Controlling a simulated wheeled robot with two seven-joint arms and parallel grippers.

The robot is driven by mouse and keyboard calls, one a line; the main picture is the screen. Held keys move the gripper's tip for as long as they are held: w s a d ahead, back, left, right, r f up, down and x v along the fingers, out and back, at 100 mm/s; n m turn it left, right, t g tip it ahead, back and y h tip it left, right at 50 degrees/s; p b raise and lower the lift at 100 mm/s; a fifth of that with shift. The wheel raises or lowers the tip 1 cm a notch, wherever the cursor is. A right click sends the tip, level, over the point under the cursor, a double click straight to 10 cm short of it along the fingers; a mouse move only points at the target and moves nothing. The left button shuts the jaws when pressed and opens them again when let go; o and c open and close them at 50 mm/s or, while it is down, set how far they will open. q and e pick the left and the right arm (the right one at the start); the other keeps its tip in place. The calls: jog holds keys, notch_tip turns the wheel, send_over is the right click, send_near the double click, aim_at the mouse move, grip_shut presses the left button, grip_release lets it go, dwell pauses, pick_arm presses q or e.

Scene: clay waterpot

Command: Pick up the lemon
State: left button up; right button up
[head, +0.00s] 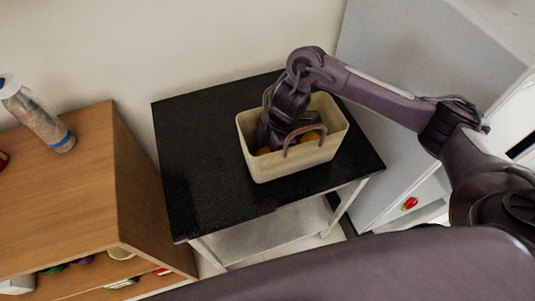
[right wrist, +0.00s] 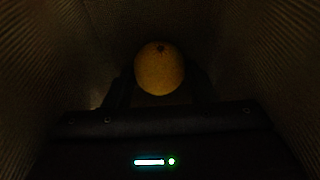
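A yellow-orange fruit that looks like the lemon (right wrist: 159,68) is in the right wrist view, inside a dim, ribbed-walled container. The dark fingers of my right gripper (right wrist: 159,92) show on either side of its lower part. It is too dark to tell whether they touch it. In the head view my right gripper (head: 277,136) reaches down into a cream bin (head: 298,170), its fingertips hidden. Yellow-orange patches show in the bin, one on the right (head: 310,138) and one on the left (head: 264,151). My left gripper is not in view.
The bin stands on a black-topped table (head: 195,185) with bare surface on its left. A wooden cabinet (head: 70,195) with a bottle (head: 38,118) stands left. A grey cabinet (head: 420,60) stands right.

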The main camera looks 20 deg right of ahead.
jog(key=c, duration=0.5)
jog(key=shift+c, duration=0.2)
